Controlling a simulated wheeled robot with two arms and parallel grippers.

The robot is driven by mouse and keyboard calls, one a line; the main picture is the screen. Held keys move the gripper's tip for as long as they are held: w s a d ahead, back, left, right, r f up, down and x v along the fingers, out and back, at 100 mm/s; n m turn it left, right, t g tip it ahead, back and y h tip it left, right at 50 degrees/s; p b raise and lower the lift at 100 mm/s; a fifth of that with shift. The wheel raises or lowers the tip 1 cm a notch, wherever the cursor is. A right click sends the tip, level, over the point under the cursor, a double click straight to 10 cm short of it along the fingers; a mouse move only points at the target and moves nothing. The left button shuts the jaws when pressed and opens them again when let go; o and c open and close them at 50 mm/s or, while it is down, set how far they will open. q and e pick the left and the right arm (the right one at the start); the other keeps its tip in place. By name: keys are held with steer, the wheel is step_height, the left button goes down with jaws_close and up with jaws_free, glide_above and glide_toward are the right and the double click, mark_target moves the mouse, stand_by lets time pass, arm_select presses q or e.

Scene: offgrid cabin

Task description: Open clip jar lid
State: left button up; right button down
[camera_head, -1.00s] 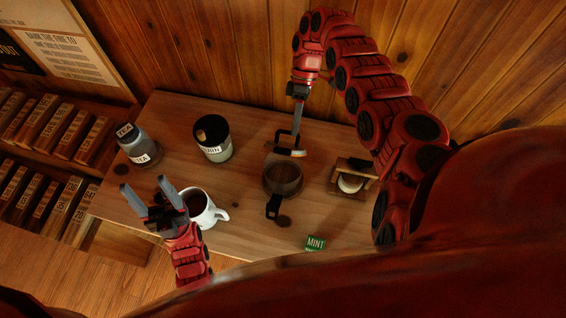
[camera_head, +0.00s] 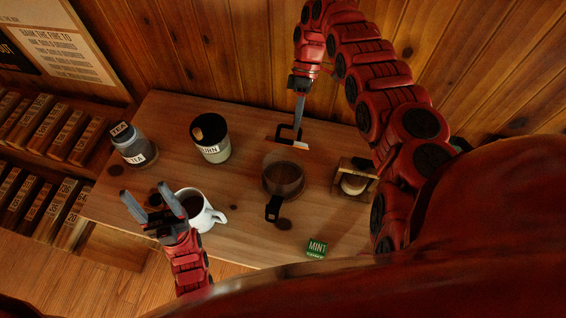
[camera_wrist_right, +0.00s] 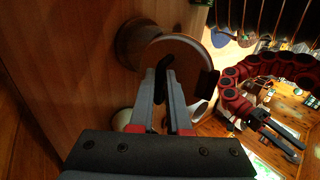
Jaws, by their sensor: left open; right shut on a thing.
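The round glass jar (camera_head: 284,174) with dark contents stands mid-table; I take it to be the clip jar. A black clip or handle (camera_head: 273,210) sticks out on its near side. Its round top also shows in the right wrist view (camera_wrist_right: 180,54); whether the lid is raised is unclear. My right gripper (camera_head: 297,140) is just behind the jar, shut on a dark bar-like piece (camera_wrist_right: 165,66) at its fingertips. Whether that piece joins the jar is unclear. My left gripper (camera_head: 144,193) is open and empty, beside the mug.
A white mug (camera_head: 207,218) of dark drink stands by my left gripper. A labelled tea jar (camera_head: 135,150) and dark-topped tin (camera_head: 211,150) stand back left. A small wooden stand (camera_head: 356,170) is right of the jar. A green mint box (camera_head: 317,248) lies at the front edge.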

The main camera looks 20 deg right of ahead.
steer(key=w+b, duration=0.1)
steer(key=b, duration=0.4)
steer(key=shift+d+f, duration=0.4)
steer(key=c, duration=1)
jaws_free()
steer(key=shift+o, duration=0.6)
steer(key=shift+d+r, duration=0.1)
steer(key=shift+d, duration=0.1)
steer(key=shift+a, duration=0.15)
